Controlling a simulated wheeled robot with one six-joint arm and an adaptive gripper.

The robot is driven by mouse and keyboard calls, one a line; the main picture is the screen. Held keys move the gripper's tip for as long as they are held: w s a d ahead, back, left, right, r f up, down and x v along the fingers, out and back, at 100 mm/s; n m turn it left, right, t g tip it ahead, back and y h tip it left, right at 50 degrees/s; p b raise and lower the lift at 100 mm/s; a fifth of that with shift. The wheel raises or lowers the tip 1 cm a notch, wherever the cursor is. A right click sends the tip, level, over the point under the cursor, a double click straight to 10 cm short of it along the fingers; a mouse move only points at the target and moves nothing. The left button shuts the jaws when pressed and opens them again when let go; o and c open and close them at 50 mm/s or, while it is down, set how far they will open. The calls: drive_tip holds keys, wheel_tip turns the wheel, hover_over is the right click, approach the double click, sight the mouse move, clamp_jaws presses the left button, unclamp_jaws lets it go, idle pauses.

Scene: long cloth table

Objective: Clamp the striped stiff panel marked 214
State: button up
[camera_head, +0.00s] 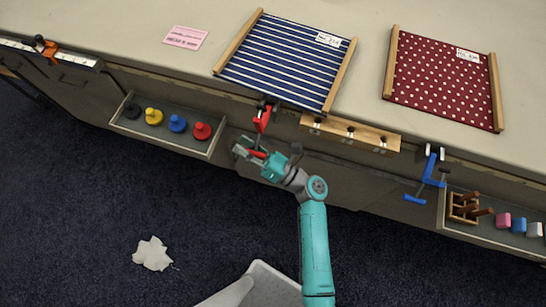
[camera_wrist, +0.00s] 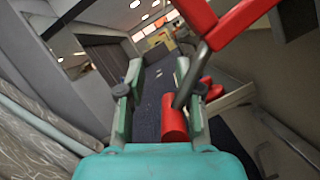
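The striped panel (camera_head: 285,62), navy with white stripes, wooden side bars and a white label (camera_head: 328,39), lies on the table with its front edge at the table's edge. The label is too small to read surely. A red clamp (camera_head: 262,119) sits at the table edge by the panel's front edge; I cannot tell if it grips the panel. My gripper (camera_head: 247,150) is below the clamp, in front of the table. In the wrist view my gripper (camera_wrist: 160,100) is open, with the clamp's red handle (camera_wrist: 174,120) between the fingers, near the right one.
A red dotted panel (camera_head: 443,80) lies at the right. A wooden rack (camera_head: 350,132) and a blue clamp (camera_head: 428,178) are on the front edge; an orange clamp (camera_head: 46,47) is far left. Trays with coloured pieces (camera_head: 178,123) hang below. A white scrap (camera_head: 152,254) lies on the floor.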

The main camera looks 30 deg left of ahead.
drive_tip(key=w+d+f+n+g, duration=0.35)
drive_tip(key=d+f+n, duration=0.25)
drive_tip(key=d+f, duration=0.3)
drive_tip(key=shift+s+d+f+m+t+h, duration=0.15)
drive_tip(key=shift+s+f+t+h, duration=0.15)
drive_tip(key=shift+s+f+t, duration=0.6)
drive_tip(key=shift+s+d+f+m+t+h, duration=0.15)
drive_tip(key=shift+s+f+t+h, duration=0.15)
drive_tip(key=shift+s+f+t, duration=0.55)
drive_tip(key=shift+s+r+g, duration=0.2)
drive_tip(key=shift+g, duration=0.1)
